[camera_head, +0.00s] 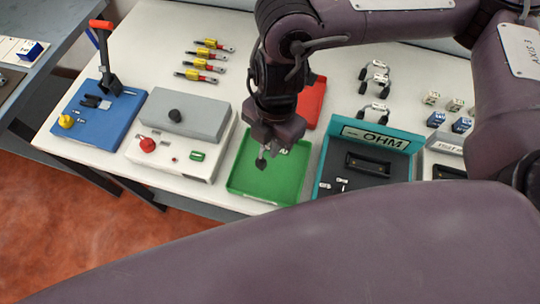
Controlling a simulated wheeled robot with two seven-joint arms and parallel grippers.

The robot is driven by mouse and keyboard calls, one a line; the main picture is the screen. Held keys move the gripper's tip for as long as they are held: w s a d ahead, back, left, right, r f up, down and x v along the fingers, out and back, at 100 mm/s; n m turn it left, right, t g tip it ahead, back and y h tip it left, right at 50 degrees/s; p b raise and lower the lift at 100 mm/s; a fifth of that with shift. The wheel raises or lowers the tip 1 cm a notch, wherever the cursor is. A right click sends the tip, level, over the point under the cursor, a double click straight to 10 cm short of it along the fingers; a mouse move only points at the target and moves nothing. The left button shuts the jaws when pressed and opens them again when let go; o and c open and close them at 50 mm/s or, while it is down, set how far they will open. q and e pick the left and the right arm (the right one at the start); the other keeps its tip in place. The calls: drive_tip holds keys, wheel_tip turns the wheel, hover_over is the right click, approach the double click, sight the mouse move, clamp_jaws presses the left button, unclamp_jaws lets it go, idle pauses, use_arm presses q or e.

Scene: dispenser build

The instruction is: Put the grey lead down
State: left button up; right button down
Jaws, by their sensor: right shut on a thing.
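My right gripper (266,148) points down over the green tray (283,182), inside its outline. It is shut on the grey lead (261,163), of which only a small dark grey end shows below the jaws. The rest of the lead is hidden by the gripper. I cannot tell whether the lead touches the tray floor. A small pale mark or piece shows in the tray just right of the jaws. My left gripper is not in view.
A red tray (313,103) stands behind the green one. A grey box with a red button (148,145) is left, the teal OHM case (398,137) right. Several yellow-and-red pieces (205,64) and grey looped leads (376,80) lie behind. A blue base (88,132) carries a red-handled lever.

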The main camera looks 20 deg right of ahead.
drive_tip(key=shift+f+b, duration=0.4)
drive_tip(key=shift+f, duration=3.1)
drive_tip(key=shift+f, duration=0.15)
drive_tip(key=c, duration=1.4)
unclamp_jaws()
drive_tip(key=shift+c, duration=0.2)
drive_tip(key=r, duration=0.8)
drive_tip(key=d+r, duration=0.1)
drive_tip(key=r, duration=0.3)
drive_tip(key=shift+w+d+r+p, duration=0.1)
drive_tip(key=shift+w+r+p, duration=0.05)
drive_tip(key=shift+w+p, duration=0.2)
